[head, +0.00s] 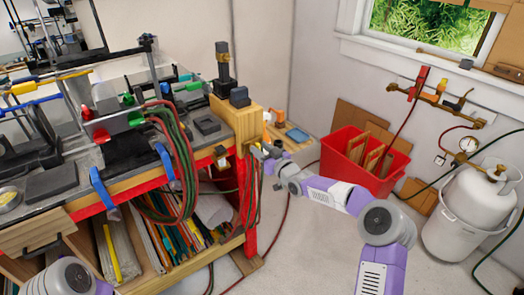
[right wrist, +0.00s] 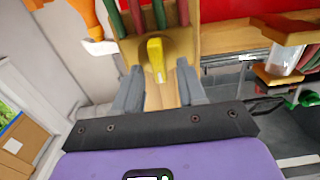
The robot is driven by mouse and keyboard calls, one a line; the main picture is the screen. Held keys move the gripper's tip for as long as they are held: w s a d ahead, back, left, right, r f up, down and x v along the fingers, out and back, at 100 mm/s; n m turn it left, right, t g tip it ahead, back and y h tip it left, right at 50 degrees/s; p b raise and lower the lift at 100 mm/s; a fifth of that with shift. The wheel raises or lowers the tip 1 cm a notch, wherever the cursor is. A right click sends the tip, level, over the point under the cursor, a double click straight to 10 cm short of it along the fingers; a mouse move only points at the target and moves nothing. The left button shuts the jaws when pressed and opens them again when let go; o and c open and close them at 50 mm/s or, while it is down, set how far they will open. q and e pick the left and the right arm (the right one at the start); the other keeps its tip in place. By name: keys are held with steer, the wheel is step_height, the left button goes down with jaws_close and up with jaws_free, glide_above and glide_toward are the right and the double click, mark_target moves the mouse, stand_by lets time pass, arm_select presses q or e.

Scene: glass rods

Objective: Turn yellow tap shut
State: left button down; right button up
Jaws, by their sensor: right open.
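The yellow tap (right wrist: 156,58) shows in the right wrist view, in front of a wooden board with red and green hoses above it. Its handle points down in that picture, toward the gap between my fingers. My right gripper (right wrist: 158,80) is open, with one finger on each side of the handle's lower end; I cannot tell whether either touches it. In the head view my right gripper (head: 262,152) is at the bench's right end, and I cannot make out the tap there. My left gripper is out of view; only part of my left arm shows at bottom left.
The workbench (head: 222,158) carries burners and clamps, with red and green hoses (head: 170,170) hanging from its front. A red crate (head: 365,155) and a white gas cylinder (head: 480,195) stand at right.

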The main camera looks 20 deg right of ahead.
jaws_close()
steer(key=shift+m, duration=0.3)
steer(key=m, duration=0.5)
steer(key=f+m+b, duration=0.1)
steer(key=m, duration=0.5)
steer(key=d+m+b, duration=0.1)
steer(key=m, duration=0.5)
steer(key=shift+w+f, duration=0.15)
steer(key=shift+f, duration=0.05)
steer(key=shift+m, duration=0.3)
stand_by(0.4)
jaws_free()
